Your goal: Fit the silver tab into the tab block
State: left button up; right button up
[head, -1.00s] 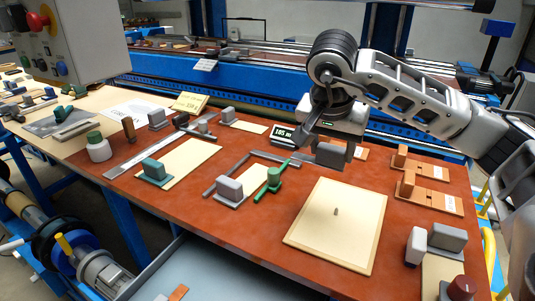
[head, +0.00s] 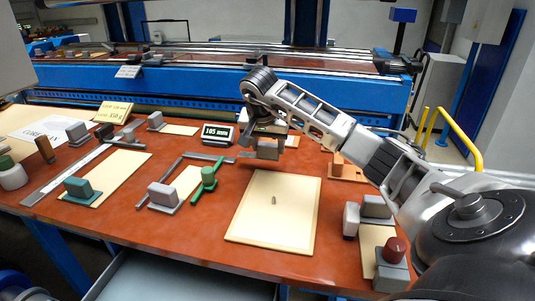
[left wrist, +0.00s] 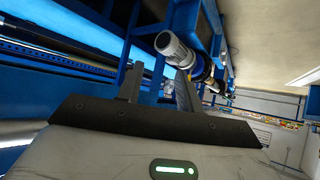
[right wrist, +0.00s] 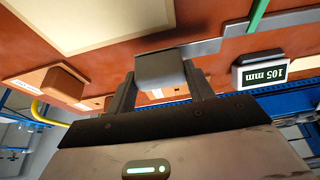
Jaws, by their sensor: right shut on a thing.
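My right gripper (right wrist: 160,85) is shut on a grey block (right wrist: 165,68), with a finger on each side. In the head view this block (head: 266,151) is just beyond the cream board, near the grey bar's right end. I cannot tell whether it touches the bar, or whether it is the silver tab.
A cream board (head: 272,232) with a small grey peg (head: 274,200) lies in front. Left of it are the grey bars (head: 160,180), a green piece (head: 208,178) and a grey block (head: 163,195). A 105 mm display (head: 217,134) stands behind. A red-knobbed block (head: 393,255) is at the right.

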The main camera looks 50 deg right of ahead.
aim_at(267, 150)
jog(key=shift+w+d+f+p, duration=0.1)
jog(key=shift+f+p, duration=0.4)
jog(key=shift+f, duration=1.2)
jog(key=shift+f, duration=0.1)
jog(key=o, duration=1)
jog(key=shift+c, duration=0.2)
